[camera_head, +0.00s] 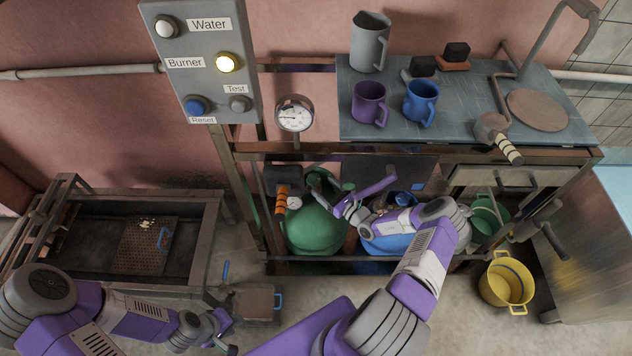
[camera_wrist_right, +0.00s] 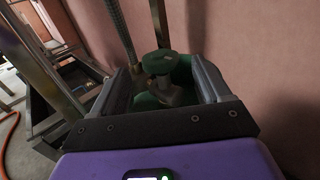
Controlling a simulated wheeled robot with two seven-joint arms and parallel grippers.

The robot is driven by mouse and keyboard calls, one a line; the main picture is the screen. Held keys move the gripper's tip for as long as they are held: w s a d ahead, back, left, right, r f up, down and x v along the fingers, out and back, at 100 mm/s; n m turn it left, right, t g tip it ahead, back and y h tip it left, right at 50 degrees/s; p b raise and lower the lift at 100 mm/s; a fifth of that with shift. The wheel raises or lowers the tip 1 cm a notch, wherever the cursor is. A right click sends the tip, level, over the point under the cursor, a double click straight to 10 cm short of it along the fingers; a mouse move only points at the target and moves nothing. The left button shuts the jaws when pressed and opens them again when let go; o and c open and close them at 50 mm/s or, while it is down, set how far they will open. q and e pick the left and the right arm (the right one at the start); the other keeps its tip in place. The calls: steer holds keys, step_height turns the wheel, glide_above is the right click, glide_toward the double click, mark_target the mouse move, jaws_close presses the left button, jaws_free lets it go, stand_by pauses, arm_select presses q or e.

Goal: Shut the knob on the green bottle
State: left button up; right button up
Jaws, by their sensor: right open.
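The green bottle (camera_head: 315,232) stands on the low shelf under the workbench. Its green knob (camera_wrist_right: 157,62) shows in the right wrist view on a grey valve stem, between and a little beyond the fingers. My right gripper (camera_head: 346,204) is open beside the bottle's top in the head view; in the right wrist view its two fingers (camera_wrist_right: 160,82) are spread either side of the valve, with gaps and no visible grip. In the head view the arm partly hides the bottle's top. My left gripper (camera_head: 224,336) is low at the bottom, away from the bottle; its opening is unclear.
A blue bottle (camera_head: 390,241) stands right of the green one, partly behind my right arm. An orange-striped handle (camera_head: 281,200) and small gauge sit just left of the green bottle. A yellow bucket (camera_head: 506,283) is on the floor at right. The workbench (camera_head: 460,118) overhangs the bottles.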

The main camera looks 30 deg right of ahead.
mark_target(319, 183)
steer(key=b+x, duration=0.1)
steer(key=x, duration=0.2)
steer(key=shift+w+a+f, duration=0.15)
steer(key=shift+w, duration=0.25)
steer(key=shift+w+a, duration=0.1)
steer(key=shift+w, duration=0.3)
steer(key=shift+c, duration=0.2)
